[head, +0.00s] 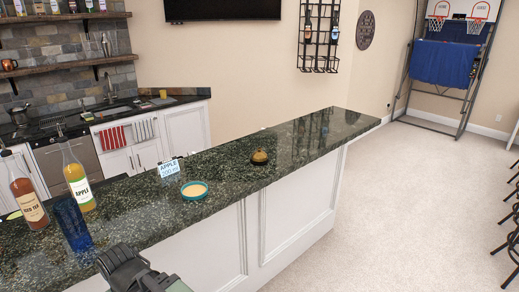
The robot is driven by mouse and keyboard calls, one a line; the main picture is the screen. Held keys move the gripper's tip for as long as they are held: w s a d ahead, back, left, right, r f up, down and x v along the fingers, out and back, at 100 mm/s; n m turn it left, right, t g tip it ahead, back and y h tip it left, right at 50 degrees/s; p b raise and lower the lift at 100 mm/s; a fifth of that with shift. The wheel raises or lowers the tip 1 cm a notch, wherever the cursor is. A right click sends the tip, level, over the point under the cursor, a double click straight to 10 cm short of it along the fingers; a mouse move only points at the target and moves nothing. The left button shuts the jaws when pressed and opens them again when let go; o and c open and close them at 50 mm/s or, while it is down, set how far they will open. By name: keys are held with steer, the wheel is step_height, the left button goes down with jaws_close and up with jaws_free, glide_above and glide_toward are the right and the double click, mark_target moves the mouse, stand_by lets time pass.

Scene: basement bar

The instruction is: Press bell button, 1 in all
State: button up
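The bell (260,157) is a small brass-coloured dome on a dark base. It stands on the dark green stone bar counter (300,135), right of the middle of its length in the head view. My gripper (122,262) appears as a dark shape at the bottom edge, in front of the counter's near left part. It is well to the left of and nearer than the bell, and apart from it. Its fingers cannot be made out, so I cannot tell whether it is open or shut.
A coaster (194,190) and an "APPLE 200 ml" card (169,168) stand left of the bell. The counter around the bell is clear.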

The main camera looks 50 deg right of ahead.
jaws_close()
steer(key=shift+r, duration=0.1)
stand_by(1.2)
